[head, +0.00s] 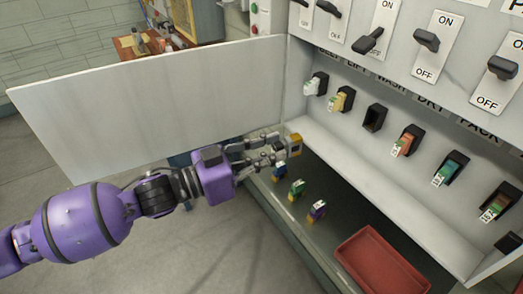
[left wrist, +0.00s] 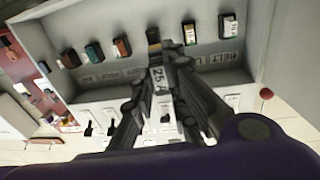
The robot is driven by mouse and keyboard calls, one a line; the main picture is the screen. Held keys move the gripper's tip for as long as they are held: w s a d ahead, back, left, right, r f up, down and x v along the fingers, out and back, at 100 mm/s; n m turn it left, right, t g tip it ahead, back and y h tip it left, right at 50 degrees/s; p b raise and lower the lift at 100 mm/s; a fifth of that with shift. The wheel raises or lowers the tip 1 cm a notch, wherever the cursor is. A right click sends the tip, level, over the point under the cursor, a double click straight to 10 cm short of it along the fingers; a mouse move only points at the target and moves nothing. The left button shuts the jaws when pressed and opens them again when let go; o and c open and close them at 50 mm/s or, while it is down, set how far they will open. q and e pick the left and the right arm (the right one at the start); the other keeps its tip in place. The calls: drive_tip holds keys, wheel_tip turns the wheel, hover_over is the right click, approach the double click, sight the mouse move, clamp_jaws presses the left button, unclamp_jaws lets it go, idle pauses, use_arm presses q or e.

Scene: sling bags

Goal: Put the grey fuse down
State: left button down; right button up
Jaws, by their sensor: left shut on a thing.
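My left gripper (head: 284,148) is shut on a fuse, held above the dark shelf by the cabinet's left side. The held grey fuse (head: 295,144) shows a yellowish end in the head view. In the left wrist view the fuse (left wrist: 158,80) sits between the fingers (left wrist: 163,90), with a white "25A" label facing the camera. In the head view it is apart from the shelf and from the sockets. An empty black socket (head: 375,117) is third from the left in the row. My right gripper is not in view.
Blue (head: 279,173), green (head: 297,189) and purple (head: 317,211) fuses stand on the shelf (head: 350,215). A red tray (head: 382,262) lies at its right. Other sockets hold fuses, such as the orange one (head: 406,141). A grey open door (head: 150,100) stands behind my left arm.

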sight(280, 143)
use_arm(q)
drive_tip(key=shift+w+d+f+m+g+h, duration=0.4)
drive_tip(key=shift+d+f+g, duration=0.05)
drive_tip(key=shift+d+g, duration=0.05)
drive_tip(key=shift+d+r+n+t+y, duration=0.2)
drive_tip(key=shift+r+n+t+y, duration=0.6)
drive_tip(key=shift+t, duration=0.3)
drive_tip(key=r+n+t+y, duration=0.2)
drive_tip(key=w+r+n+t+y, duration=0.1)
drive_tip(key=t+y, duration=0.1)
drive_tip(key=shift+d+r+n, duration=0.15)
drive_tip(key=shift+d+n, duration=0.1)
drive_tip(key=shift+n, duration=0.15)
drive_tip(key=shift+w+d+r+n+t+y, duration=0.15)
drive_tip(key=shift+r+n+t+y, duration=0.4)
drive_tip(key=shift+r+n+y, duration=0.85)
drive_tip(key=shift+w+d+r+n+t+y, duration=0.2)
drive_tip(key=shift+r+n+t+y, duration=0.55)
drive_tip(key=shift+y, duration=1.4)
drive_tip(key=shift+w+r+n+t+y, duration=0.35)
drive_tip(key=shift+r+n+y, duration=0.4)
drive_tip(key=shift+n+y, duration=0.75)
drive_tip(key=shift+s+f+m, duration=0.1)
drive_tip(key=shift+m, duration=0.25)
